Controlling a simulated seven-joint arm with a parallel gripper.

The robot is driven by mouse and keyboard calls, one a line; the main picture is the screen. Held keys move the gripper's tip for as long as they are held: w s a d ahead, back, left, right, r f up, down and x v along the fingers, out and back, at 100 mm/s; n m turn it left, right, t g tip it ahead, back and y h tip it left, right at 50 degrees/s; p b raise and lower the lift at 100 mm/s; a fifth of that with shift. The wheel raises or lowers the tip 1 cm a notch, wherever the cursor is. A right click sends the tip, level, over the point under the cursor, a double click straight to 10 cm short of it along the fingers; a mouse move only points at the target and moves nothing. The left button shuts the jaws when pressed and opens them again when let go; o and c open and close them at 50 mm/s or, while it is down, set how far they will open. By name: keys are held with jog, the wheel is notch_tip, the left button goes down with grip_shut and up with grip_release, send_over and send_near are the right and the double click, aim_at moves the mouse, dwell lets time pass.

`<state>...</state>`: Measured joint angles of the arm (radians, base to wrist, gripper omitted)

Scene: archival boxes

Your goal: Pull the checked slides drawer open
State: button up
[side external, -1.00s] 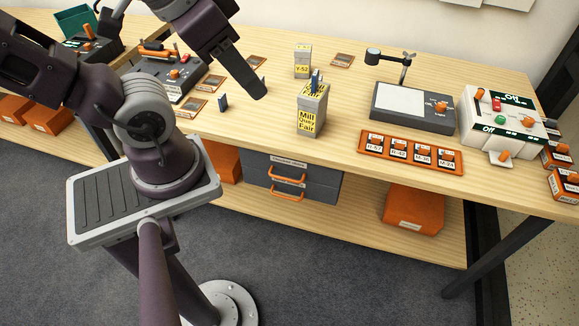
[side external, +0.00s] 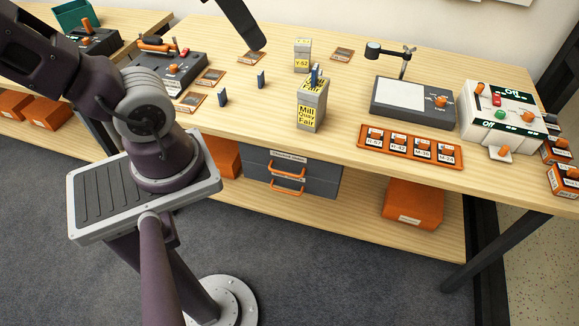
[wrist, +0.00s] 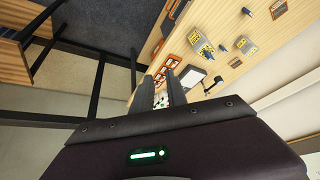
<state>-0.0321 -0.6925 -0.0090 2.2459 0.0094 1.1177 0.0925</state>
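A dark grey drawer unit hangs under the front of the bench in the side external view. Its upper drawer (side external: 262,163) carries a pale label (side external: 289,157), small but seeming to read checked slides, and an orange bar handle (side external: 287,176). A lower drawer (side external: 318,190) has a similar orange handle (side external: 288,194). Both drawers look shut. My gripper is mostly cut off by the top edge of the side view, high above the bench and well away from the handles. In the wrist view my gripper (wrist: 166,88) shows two grey fingers apart, with nothing seen held between them.
On the bench stand grey-and-yellow boxes (side external: 313,110), an orange tray of labelled tags (side external: 407,148), a grey lamp stand (side external: 412,106) and a white control panel (side external: 497,120). An orange box (side external: 413,204) sits on the lower shelf.

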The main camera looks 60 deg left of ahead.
jog(key=w+a+m+g+y, duration=0.1)
jog(key=w+a+m+g, duration=0.2)
jog(key=w+a+m, duration=0.4)
jog(key=m, duration=0.1)
send_over(291, 174)
jog(key=s+d, duration=0.1)
jog(key=x, duration=0.2)
jog(key=shift+g, duration=0.4)
jog(key=f, duration=4.5)
jog(key=shift+a+f, duration=0.25)
jog(key=shift+f, duration=0.15)
jog(key=shift+w+f, duration=0.1)
jog(key=shift+f, duration=0.35)
grip_shut()
